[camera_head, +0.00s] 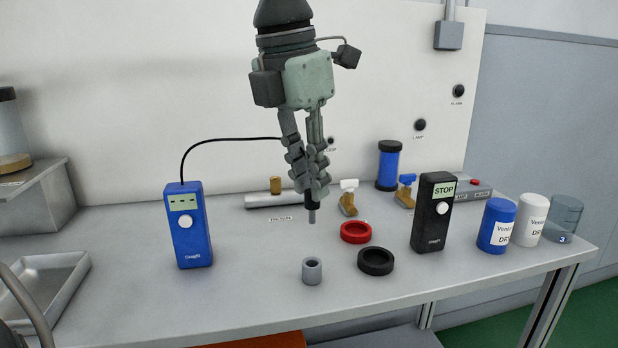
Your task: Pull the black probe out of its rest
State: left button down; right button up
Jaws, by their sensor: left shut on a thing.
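My left gripper (309,180) points down over the middle of the bench and is shut on the black probe (311,206). The probe hangs upright, its grey tip pointing down. A grey hollow cylinder, which looks like the rest (312,274), stands on the bench below the tip. The probe tip appears clear of it, with a gap between them. A black cable (216,140) runs from the blue meter (192,240) at the left towards the gripper. The fingers hide the probe's upper part and the cable's end. My right gripper is not in view.
A red ring (356,232) and a black ring (376,261) lie right of the rest. A black STOP device (433,215) stands beyond them. A blue jar (496,230), a white jar (530,222) and a clear beaker (564,215) stand far right.

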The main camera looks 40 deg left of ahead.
aim_at(309, 192)
pick_arm(q)
jog(key=shift+r+p, duration=1.5)
jog(key=shift+r, duration=0.85)
